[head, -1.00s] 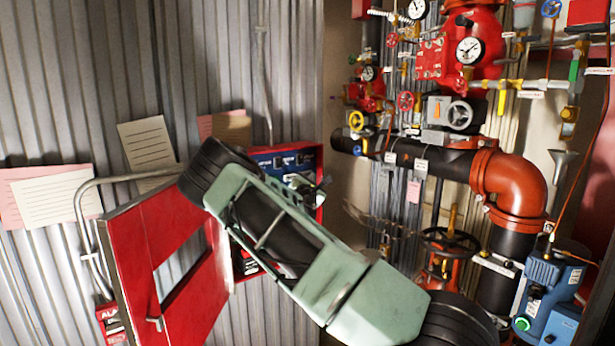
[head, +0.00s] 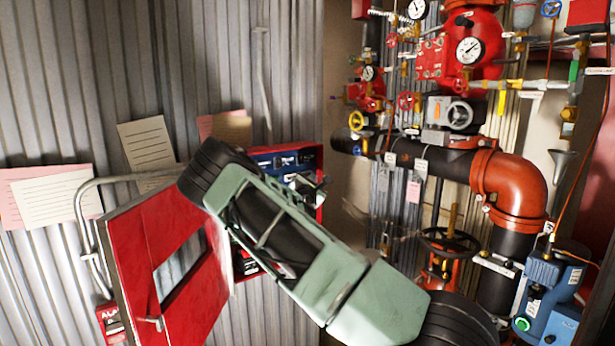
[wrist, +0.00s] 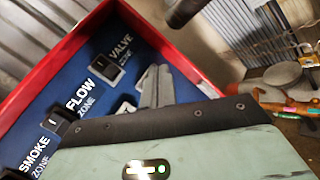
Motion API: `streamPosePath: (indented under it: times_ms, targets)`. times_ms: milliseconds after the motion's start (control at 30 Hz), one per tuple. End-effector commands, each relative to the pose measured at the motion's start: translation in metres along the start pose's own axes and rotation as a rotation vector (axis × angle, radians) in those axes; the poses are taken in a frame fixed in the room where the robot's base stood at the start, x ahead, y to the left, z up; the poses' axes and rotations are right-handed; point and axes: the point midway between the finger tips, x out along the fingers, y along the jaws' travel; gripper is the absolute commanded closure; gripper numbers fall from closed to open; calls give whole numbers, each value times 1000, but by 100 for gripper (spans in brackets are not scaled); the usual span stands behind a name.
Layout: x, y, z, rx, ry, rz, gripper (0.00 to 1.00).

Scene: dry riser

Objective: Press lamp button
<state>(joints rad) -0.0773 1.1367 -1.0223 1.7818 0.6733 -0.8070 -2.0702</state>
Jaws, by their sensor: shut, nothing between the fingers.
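The open red cabinet (head: 318,150) on the corrugated wall holds a blue panel (head: 266,164), partly hidden by my arm in the head view. In the wrist view the blue panel (wrist: 88,75) carries black rocker switches labelled SMOKE ZONE, FLOW ZONE and VALVE ZONE. In the head view my gripper (head: 312,186) is at the cabinet's right part. I cannot make out a lamp button; the lower panel is hidden.
The red cabinet door (head: 150,235), with a window, hangs open to the left. A bent grey pipe (head: 85,215) runs beside it. Paper notices (head: 55,198) are on the wall. Red valves, gauges and a large elbow pipe (head: 508,185) crowd the right, with a blue pump (head: 550,290) below.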

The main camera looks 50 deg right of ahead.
Motion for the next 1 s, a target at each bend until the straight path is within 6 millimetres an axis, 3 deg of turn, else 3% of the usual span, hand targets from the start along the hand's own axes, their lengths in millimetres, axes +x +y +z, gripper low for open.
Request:
streamPosePath:
  times_ms: [1000]
  targets:
    - [6,4,-4,0,0,0,100]
